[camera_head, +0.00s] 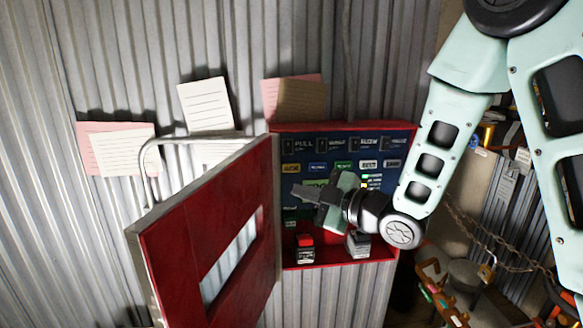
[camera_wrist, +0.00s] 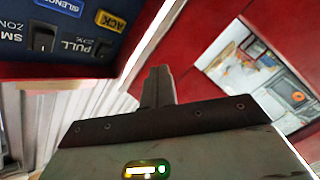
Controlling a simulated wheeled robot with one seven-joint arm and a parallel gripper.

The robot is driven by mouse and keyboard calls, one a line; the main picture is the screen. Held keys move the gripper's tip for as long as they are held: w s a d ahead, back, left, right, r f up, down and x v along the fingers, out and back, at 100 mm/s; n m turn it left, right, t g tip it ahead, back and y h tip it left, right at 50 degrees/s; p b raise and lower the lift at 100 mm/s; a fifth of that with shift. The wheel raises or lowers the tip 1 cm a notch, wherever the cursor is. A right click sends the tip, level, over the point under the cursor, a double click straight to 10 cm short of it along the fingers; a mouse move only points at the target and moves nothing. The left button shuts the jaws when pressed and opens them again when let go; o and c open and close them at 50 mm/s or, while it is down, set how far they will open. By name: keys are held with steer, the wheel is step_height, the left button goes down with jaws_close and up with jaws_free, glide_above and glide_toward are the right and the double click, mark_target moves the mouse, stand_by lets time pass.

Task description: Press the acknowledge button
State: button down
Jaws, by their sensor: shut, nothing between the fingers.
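The acknowledge button, a yellow key marked ACK (camera_wrist: 110,21), shows at the upper left of the wrist view. In the head view a yellow key (camera_head: 291,168) sits at the left end of the coloured row on the blue panel (camera_head: 300,154). My gripper (camera_head: 297,190) is shut and empty, in front of the panel and just below that key in the picture. Its fingers (camera_wrist: 158,85) point up the middle of the wrist view, to the lower right of the ACK key. I see no contact with the key. My gripper and wrist hide the middle of the panel.
A blue SILENCE key (camera_wrist: 60,5) is beside ACK, and black switches (camera_wrist: 43,39) are close by. The red cabinet door (camera_head: 210,235) with its window stands open at the left, near my gripper. A red-topped block (camera_head: 305,245) sits in the cabinet bottom. Papers (camera_head: 206,104) hang above.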

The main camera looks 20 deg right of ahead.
steer(key=shift+w, duration=0.1)
steer(key=p, duration=0.2)
glide_toward(286, 170)
steer(key=shift+s+a+x, duration=0.1)
steer(key=shift+a+x, duration=0.05)
steer(key=shift+x, duration=0.7)
steer(key=shift+s+a+x, duration=0.1)
steer(key=shift+a+x, duration=0.05)
steer(key=shift+x, duration=0.7)
steer(key=shift+s+a+x, duration=0.1)
steer(key=shift+a+x, duration=0.05)
steer(key=shift+x, duration=0.7)
steer(key=shift+f, duration=0.1)
steer(key=shift+w+b, duration=0.35)
steer(key=shift+b, duration=0.1)
steer(key=shift+w+d, duration=0.15)
steer(key=shift+w, duration=0.35)
stand_by(0.5)
steer(key=shift+b, duration=0.3)
steer(key=shift+s+a+b, duration=0.2)
steer(key=shift+s+b, duration=0.25)
steer(key=shift+s, duration=0.45)
